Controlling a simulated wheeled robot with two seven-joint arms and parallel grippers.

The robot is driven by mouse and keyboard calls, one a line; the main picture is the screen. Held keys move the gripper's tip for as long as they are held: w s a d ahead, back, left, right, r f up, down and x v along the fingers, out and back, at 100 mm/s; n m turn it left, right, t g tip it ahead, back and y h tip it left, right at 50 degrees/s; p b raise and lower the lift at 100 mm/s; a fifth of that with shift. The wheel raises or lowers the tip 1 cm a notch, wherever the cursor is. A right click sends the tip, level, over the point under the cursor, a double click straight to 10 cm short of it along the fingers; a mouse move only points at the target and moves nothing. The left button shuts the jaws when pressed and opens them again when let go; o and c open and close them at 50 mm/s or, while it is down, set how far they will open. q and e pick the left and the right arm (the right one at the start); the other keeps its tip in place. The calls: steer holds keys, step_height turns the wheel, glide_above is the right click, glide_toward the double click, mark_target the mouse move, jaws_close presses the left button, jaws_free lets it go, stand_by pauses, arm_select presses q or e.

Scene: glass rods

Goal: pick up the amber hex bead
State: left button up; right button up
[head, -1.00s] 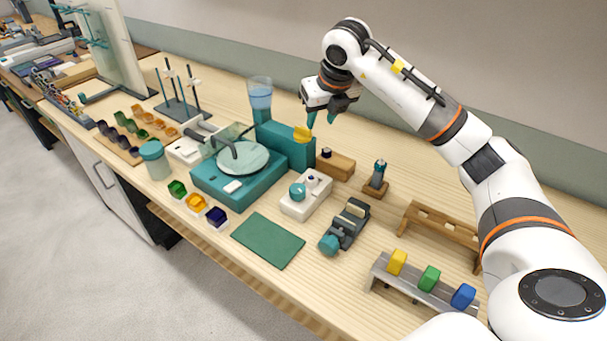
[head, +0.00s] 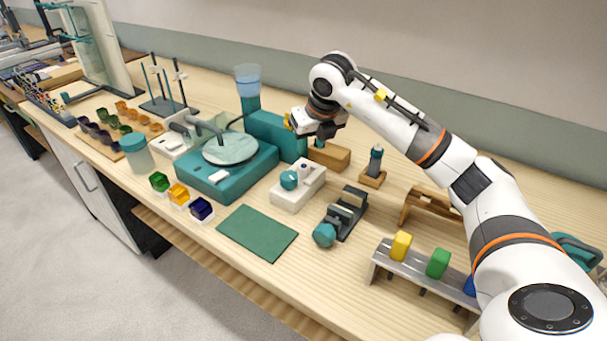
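Three small hex pieces sit in white holders near the table's front edge: green (head: 159,182), amber (head: 178,194) and dark blue (head: 202,208). The amber hex bead is the middle one, with nothing touching it from above. My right gripper (head: 312,138) is at the back, beside the teal block of the turntable machine, well away from the amber bead. Its fingers are mostly hidden by its own body, so their opening is unclear. A small yellow patch (head: 288,120) shows at its left side; I cannot tell what it belongs to. My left gripper is not in view.
The teal machine (head: 215,175) with a white disc stands between my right gripper and the bead. A green mat (head: 257,232) lies right of the holders. A white device (head: 298,188), a grey rack (head: 415,273) with coloured blocks and a rod stand (head: 168,106) stand around.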

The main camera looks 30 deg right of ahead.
mark_target(304, 165)
steer(key=x, duration=0.4)
steer(key=shift+f, duration=0.15)
steer(key=p+x, duration=0.1)
steer(key=x, duration=0.4)
steer(key=shift+w+f+p, duration=0.1)
steer(key=shift+f+p, duration=0.05)
steer(key=shift+p, duration=0.2)
jaws_close()
